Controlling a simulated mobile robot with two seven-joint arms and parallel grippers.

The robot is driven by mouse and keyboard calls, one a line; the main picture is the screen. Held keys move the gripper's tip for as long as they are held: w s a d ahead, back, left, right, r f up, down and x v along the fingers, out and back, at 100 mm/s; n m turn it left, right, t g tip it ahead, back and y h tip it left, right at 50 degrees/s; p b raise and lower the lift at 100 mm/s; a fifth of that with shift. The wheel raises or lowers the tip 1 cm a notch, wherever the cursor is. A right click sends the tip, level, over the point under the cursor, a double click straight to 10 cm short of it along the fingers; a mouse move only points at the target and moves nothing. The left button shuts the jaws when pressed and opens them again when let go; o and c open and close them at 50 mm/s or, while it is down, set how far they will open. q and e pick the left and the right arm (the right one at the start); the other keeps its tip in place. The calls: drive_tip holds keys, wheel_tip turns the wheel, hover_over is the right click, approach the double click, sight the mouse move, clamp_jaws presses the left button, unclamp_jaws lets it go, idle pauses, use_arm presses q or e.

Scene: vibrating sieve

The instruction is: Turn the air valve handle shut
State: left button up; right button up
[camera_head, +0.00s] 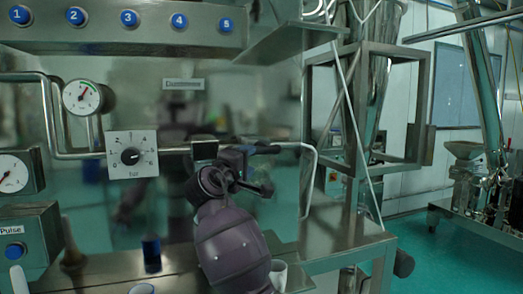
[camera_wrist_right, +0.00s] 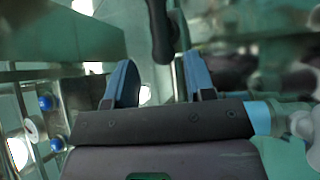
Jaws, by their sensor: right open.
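The air valve handle (camera_head: 265,149) is a black lever on the horizontal metal pipe, just right of a dark block on that pipe. My right gripper (camera_head: 255,168) is in front of the pipe near the handle, and it hides part of the valve. In the right wrist view a dark bar (camera_wrist_right: 161,32), which looks like the handle, lies ahead between the lines of the two blue fingers. My right gripper (camera_wrist_right: 158,68) is open and empty there. I cannot tell whether a finger touches the handle. My left gripper is not in view.
A dial plate (camera_head: 132,155) and a round gauge (camera_head: 82,97) are on the left of the pipe. Numbered blue buttons (camera_head: 129,18) line the panel above. A steel frame (camera_head: 400,165) stands to the right.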

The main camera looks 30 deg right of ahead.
sight(259, 152)
drive_tip(key=p+x, duration=0.1)
drive_tip(key=x, duration=0.7)
drive_tip(key=shift+p, duration=0.3)
drive_tip(key=shift+w+d, duration=0.15)
drive_tip(key=shift+d, duration=0.15)
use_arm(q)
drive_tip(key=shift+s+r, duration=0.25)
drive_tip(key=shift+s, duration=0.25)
use_arm(e)
drive_tip(key=c, duration=0.9)
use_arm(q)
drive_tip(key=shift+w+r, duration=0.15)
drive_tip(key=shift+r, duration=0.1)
